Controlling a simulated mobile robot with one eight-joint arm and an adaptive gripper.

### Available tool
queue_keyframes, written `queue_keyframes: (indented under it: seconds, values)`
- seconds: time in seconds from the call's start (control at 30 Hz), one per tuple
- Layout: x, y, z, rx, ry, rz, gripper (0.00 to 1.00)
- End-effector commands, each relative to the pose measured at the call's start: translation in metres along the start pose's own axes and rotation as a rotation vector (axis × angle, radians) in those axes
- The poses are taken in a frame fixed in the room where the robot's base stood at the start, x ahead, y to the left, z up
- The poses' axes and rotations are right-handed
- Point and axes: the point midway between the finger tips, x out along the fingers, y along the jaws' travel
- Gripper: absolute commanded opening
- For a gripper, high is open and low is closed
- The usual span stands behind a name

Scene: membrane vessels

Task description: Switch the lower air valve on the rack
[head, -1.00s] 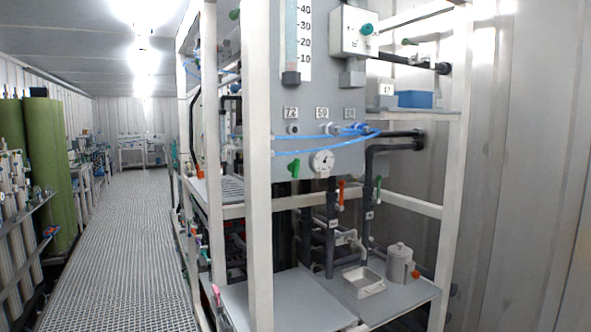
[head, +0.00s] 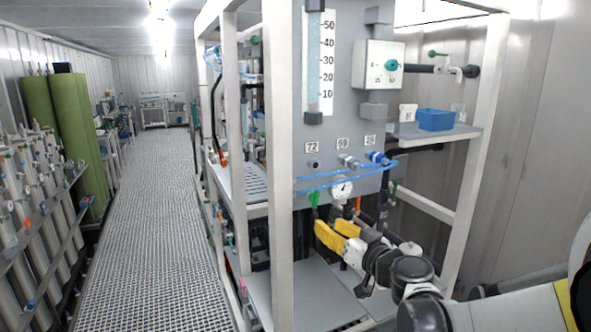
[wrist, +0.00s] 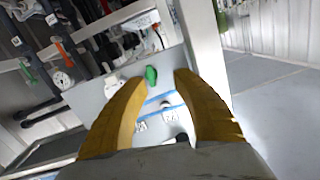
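On the rack (head: 279,180), a green valve handle (head: 314,198) hangs under the grey panel, left of a round gauge (head: 341,188). An orange handle (head: 357,203) is right of the gauge, and another green handle (head: 393,190) further right. My gripper (head: 326,230) has yellow fingers, just below the left green handle and the gauge. In the wrist view my gripper (wrist: 155,82) is open, with a green handle (wrist: 151,75) showing in the gap, not visibly gripped. I cannot tell which handle this is, or which is the lower air valve.
A white front post (head: 279,130) stands left of my gripper. Blue tubes (head: 345,178) cross the panel above it. A shelf (head: 440,131) at right bears a blue box (head: 436,120). The grated walkway (head: 155,240) at left is clear.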

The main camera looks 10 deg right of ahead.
Motion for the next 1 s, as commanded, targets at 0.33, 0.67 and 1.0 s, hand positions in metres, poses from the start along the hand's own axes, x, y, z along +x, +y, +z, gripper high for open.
queue_keyframes:
  seconds: [0.33,0.67,1.0]
  values:
    - [0.027,0.025,-0.024,-0.003,0.079,0.038,0.33]
    - [0.091,0.027,-0.029,-0.003,0.078,0.037,0.33]
    - [0.116,0.028,-0.031,-0.003,0.078,0.038,0.33]
